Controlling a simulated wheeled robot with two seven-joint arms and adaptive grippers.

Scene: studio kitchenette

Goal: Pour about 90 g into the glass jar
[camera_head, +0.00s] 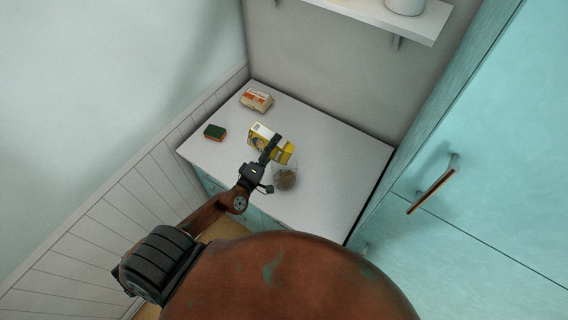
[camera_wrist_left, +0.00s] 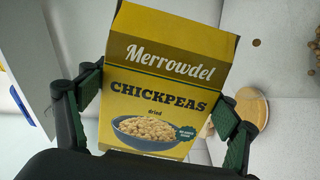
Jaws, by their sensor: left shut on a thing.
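A yellow box of dried chickpeas (camera_head: 262,136) is in my left gripper (camera_head: 270,152), lying tilted on its side above the counter. In the left wrist view the box (camera_wrist_left: 165,75) fills the middle, label facing the camera, between the two fingers of the gripper (camera_wrist_left: 160,115). The clear glass jar (camera_head: 286,177) stands on the counter at the box's lower right end, with brown contents in its bottom. The box end overlaps the jar's top in the head view; I cannot tell whether anything is falling. My right gripper is not in view.
A white and orange package (camera_head: 256,100) and a green and brown sponge (camera_head: 215,132) lie on the white counter (camera_head: 340,160) farther left. A shelf (camera_head: 370,14) hangs above. A teal cabinet with a handle (camera_head: 432,191) stands at right. The counter's right side is clear.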

